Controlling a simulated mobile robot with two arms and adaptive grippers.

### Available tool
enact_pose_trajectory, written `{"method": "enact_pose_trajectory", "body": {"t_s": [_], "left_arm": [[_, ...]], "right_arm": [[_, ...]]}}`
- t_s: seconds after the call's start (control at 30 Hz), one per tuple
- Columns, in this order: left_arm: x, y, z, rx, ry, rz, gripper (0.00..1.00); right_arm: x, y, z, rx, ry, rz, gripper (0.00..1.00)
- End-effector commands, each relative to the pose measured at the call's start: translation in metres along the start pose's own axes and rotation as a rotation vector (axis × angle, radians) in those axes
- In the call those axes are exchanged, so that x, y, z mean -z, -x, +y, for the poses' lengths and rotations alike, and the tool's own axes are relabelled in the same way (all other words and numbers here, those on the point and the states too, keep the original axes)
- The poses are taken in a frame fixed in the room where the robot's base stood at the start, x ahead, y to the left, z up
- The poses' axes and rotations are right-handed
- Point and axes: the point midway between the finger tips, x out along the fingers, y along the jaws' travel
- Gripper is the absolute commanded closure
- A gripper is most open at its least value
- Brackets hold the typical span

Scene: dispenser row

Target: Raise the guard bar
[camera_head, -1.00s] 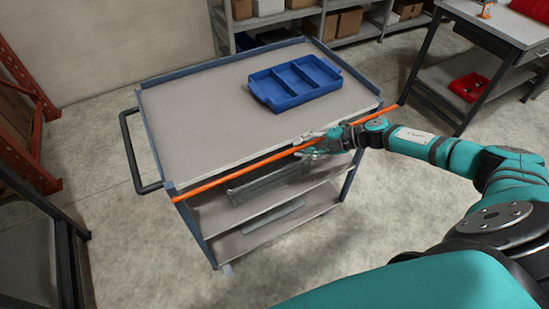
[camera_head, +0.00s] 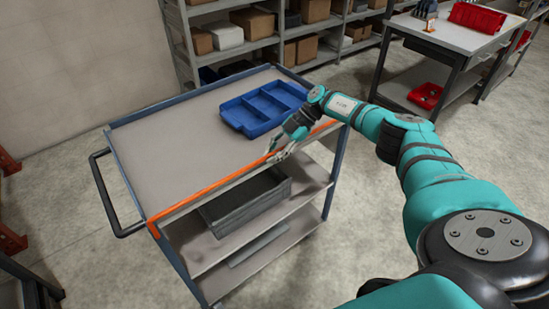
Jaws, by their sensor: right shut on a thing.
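The orange guard bar (camera_head: 212,187) runs along the near long side of the grey-topped cart (camera_head: 180,140), close along its top edge. Its left end bends at the cart's near left corner post. My right gripper (camera_head: 277,153) is shut on the bar right of its middle, its fingers partly hiding it there. The bar's right end shows just past the gripper, by the forearm.
A blue divided tray (camera_head: 240,117) sits on the cart top. A dark grey bin (camera_head: 247,207) stands on the shelf below. Shelving with boxes (camera_head: 228,37) is behind, and a workbench (camera_head: 450,35) with red bins stands at the right.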

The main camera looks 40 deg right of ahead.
Motion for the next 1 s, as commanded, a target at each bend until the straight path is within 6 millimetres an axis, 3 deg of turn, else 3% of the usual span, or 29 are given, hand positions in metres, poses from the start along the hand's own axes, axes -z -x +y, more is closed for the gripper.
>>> {"method": "enact_pose_trajectory", "body": {"t_s": [0.53, 0.57, 0.73, 1.0], "left_arm": [[0.0001, -0.0026, -0.0012, 0.002, 0.002, 0.001, 1.00], [0.0001, -0.0026, -0.0011, 0.002, 0.001, 0.001, 1.00], [0.0003, -0.0027, 0.0004, 0.000, 0.000, 0.001, 1.00], [-0.0007, -0.0029, 0.0020, -0.002, 0.000, 0.000, 1.00]], "right_arm": [[0.0019, 0.0008, 0.0051, 0.008, -0.019, 0.003, 1.00], [0.0019, 0.0008, 0.0052, 0.008, -0.019, 0.003, 0.88], [0.0013, 0.0005, 0.0043, 0.011, -0.019, 0.002, 0.66], [0.0002, 0.0006, 0.0029, 0.014, -0.019, 0.000, 0.64]]}}
